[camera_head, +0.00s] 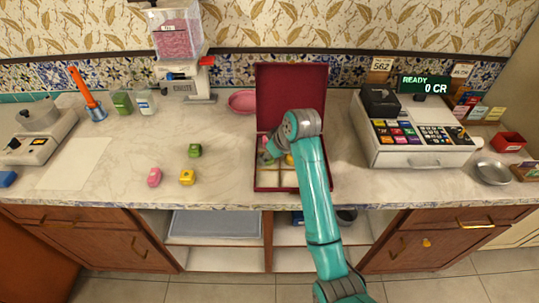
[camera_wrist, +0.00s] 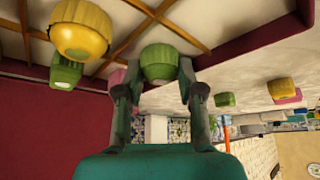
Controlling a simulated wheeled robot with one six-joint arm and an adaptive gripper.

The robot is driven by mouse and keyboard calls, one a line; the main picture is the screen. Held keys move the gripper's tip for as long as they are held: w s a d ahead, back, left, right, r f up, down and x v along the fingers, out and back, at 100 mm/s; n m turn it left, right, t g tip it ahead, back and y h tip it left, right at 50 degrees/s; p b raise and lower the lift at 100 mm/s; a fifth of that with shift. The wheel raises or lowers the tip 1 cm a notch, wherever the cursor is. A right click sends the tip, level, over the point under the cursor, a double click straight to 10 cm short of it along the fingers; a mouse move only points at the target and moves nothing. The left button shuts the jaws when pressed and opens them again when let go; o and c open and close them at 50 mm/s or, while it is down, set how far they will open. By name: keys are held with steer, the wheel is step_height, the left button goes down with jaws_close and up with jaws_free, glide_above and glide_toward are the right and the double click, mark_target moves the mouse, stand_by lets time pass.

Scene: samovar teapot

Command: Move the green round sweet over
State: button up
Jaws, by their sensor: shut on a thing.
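My gripper (camera_wrist: 160,78) is shut on a green round sweet (camera_wrist: 158,58), its fingers on either side of it in the wrist view. In the head view my gripper (camera_head: 267,157) is over the left part of the open maroon box (camera_head: 256,178), mostly hidden by my arm. In the wrist view the box's gold dividers (camera_wrist: 182,32) show close around the held sweet. I cannot tell whether the sweet touches the box floor. A yellow sweet (camera_wrist: 80,30), another green sweet (camera_wrist: 65,72) and a partly hidden pink sweet (camera_wrist: 116,77) are also in the box.
The raised lid (camera_head: 290,88) stands behind the box. Loose green (camera_head: 195,150), yellow (camera_head: 187,177) and pink (camera_head: 154,176) sweets lie on the counter to its left. A pink bowl (camera_head: 242,101) is behind left; a cash register (camera_head: 415,140) stands to the right.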

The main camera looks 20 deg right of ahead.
steer(key=shift+f, duration=0.15)
steer(key=o, duration=0.9)
